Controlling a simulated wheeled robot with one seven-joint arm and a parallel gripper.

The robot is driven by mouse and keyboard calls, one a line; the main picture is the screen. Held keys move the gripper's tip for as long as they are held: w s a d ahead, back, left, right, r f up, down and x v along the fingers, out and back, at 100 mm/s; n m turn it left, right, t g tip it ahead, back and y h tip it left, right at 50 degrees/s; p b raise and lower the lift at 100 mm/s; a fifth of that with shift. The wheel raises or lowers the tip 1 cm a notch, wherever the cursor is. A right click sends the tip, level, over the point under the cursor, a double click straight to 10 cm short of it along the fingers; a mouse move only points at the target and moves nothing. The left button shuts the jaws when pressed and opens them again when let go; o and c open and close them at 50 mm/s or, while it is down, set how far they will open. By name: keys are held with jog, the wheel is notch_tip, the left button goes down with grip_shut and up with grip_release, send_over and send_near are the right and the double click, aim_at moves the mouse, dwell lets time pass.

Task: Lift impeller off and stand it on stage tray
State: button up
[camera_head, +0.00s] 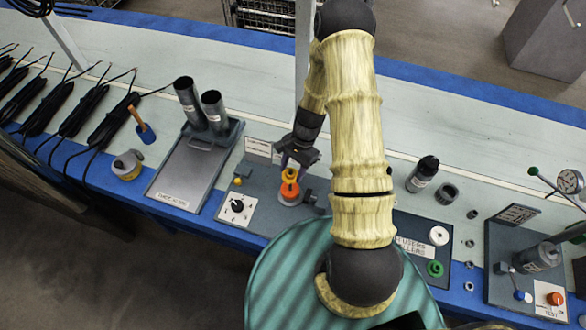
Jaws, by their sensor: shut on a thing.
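My gripper (291,164) points down over the grey fixture board (262,206) near the middle of the bench. It is shut on an orange part (289,175), which looks like the impeller. Just under it is a redder orange piece (289,190) on a pale round base (290,199). I cannot tell whether the two orange pieces touch. The gripper hides part of the upper piece.
A numbered dial (237,207) sits left of the orange parts. A dark board (420,258) with a green ring (435,268) lies right, partly behind my arm. A black bottle (423,174) and dark ring (446,194) stand behind it. A gauge rig (540,258) stands far right.

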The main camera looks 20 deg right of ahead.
notch_tip(320, 180, up, 7)
jog(key=p, duration=0.5)
dwell(1.0)
jog(key=shift+w+a+f+n, duration=0.1)
jog(key=shift+w+a+n, duration=0.25)
jog(key=shift+n, duration=0.45)
jog(key=shift+w+f+n+g+h, duration=0.15)
jog(key=shift+w+n+g+h, duration=0.4)
jog(key=shift+n, duration=1.1)
jog(key=shift+w+f+n+g+h, duration=0.2)
jog(key=shift+w+n+h, duration=0.7)
jog(key=shift+n, duration=0.8)
jog(key=shift+w+f+n+g+h, duration=0.15)
jog(key=shift+w+n+g+h, duration=0.25)
jog(key=shift+w+n, duration=0.9)
jog(key=shift+s+n, duration=0.35)
